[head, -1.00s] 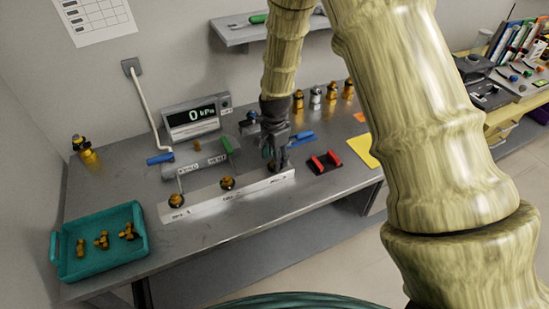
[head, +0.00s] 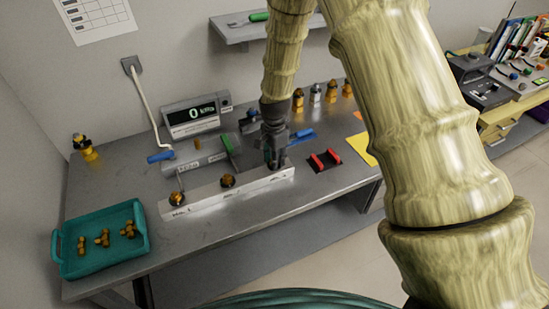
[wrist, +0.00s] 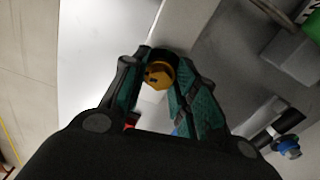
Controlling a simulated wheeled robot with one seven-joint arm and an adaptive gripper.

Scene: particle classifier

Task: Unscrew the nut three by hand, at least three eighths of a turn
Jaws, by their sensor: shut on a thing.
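A pale bar (head: 225,196) lies along the front of the bench. Brass nuts sit on its left end (head: 177,198) and its middle (head: 228,180). My gripper (head: 276,165) is over the bar's right end, pointing down, and hides the third nut in the head view. In the wrist view, that brass nut (wrist: 157,75), with a dark ring behind it, lies between my gripper's two green-padded fingers (wrist: 162,62). The fingers are shut on it, one on each side. The nut's turn angle cannot be read.
A display reading 0 kPa (head: 194,117) stands behind the bar. A red-handled item (head: 325,160) lies just right of my gripper. A teal tray (head: 62,262) with brass fittings is at the left. The bench front is clear.

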